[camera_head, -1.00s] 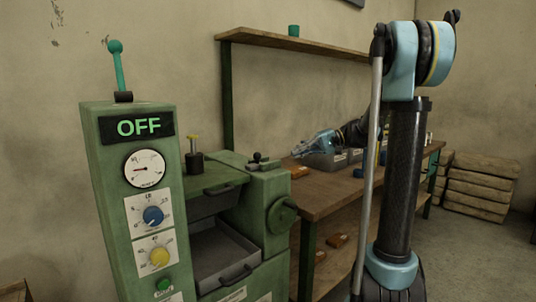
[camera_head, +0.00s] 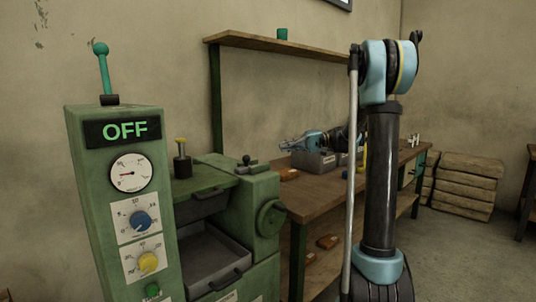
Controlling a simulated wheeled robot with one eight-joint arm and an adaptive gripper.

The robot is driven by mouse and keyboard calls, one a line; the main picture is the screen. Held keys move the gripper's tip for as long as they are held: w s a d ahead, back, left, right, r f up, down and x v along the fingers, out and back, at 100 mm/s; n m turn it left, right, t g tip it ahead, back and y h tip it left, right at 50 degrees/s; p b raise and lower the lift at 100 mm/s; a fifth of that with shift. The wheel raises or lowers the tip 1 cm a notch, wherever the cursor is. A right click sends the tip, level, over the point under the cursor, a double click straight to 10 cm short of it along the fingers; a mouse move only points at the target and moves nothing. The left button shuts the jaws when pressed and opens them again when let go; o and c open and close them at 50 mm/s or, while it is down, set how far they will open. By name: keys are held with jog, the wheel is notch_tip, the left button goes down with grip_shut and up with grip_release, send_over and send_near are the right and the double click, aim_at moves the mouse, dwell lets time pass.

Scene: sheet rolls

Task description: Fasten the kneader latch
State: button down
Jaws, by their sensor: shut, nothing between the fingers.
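The green kneader (camera_head: 120,215) stands at the left, with a lit OFF sign (camera_head: 123,131) on its panel. A small dark latch-like fitting (camera_head: 248,163) sits on top of its right housing; whether it is fastened is too small to tell. The kneader's top cover (camera_head: 205,182) has a handle at its front edge. My gripper (camera_head: 286,145) is to the right of and beyond that fitting, above the workbench and apart from the kneader. It is shut and empty, pointing left.
A wooden workbench (camera_head: 325,190) with grey bins (camera_head: 312,161) stands behind and right of the kneader. A shelf (camera_head: 270,43) runs above it. An open tray (camera_head: 212,262) sits low in the kneader.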

aim_at(248, 156)
jog(key=x, duration=0.3)
jog(key=s+x, duration=0.1)
jog(key=x, duration=0.7)
jog(key=shift+s+d+f, duration=0.15)
jog(key=shift+s, duration=0.25)
jog(key=shift+s+a+f, duration=0.2)
jog(key=shift+s+a, duration=0.2)
jog(key=shift+s, duration=0.3)
jog(key=s+a, duration=0.3)
jog(key=shift+s, duration=0.2)
